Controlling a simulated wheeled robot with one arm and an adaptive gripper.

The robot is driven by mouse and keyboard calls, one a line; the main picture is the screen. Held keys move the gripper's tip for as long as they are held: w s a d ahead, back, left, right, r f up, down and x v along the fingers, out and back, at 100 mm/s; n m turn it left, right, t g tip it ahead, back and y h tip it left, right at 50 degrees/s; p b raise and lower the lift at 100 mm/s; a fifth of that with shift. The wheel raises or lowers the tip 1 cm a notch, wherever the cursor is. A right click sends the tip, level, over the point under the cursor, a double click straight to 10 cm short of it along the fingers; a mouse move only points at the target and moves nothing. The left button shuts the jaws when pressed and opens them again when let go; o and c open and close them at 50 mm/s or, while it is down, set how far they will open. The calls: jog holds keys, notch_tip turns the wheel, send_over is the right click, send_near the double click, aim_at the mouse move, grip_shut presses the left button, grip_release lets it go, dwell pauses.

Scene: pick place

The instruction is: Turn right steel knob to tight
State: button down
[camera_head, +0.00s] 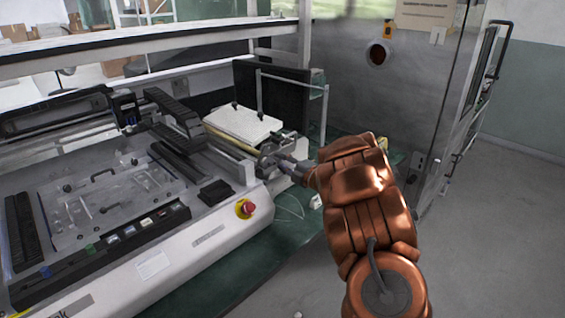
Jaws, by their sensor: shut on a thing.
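My gripper (283,166) is at the end of my copper-coloured arm, which reaches up from the lower right in the head view. Its fingers are shut on a small steel knob at the right end of the machine, beside a steel fitting (268,150). The knob itself is mostly hidden by the fingers and too small to make out, so I cannot tell how tight it is.
A large grey machine (205,240) fills the left side, with a red emergency button (245,208) on its front corner. A white plate (242,124) lies behind my gripper, near a black panel (270,88). A steel cabinet (345,75) stands behind. The floor (500,240) at right is clear.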

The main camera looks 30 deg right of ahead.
jog(key=m+p, duration=0.1)
jog(key=m, duration=0.2)
jog(key=shift+m, duration=0.4)
jog(key=c, duration=0.9)
grip_release()
jog(key=shift+c, duration=0.2)
jog(key=shift+s, duration=0.1)
jog(key=v, duration=1.1)
jog(key=shift+s+d, duration=0.2)
jog(key=shift+s, duration=0.2)
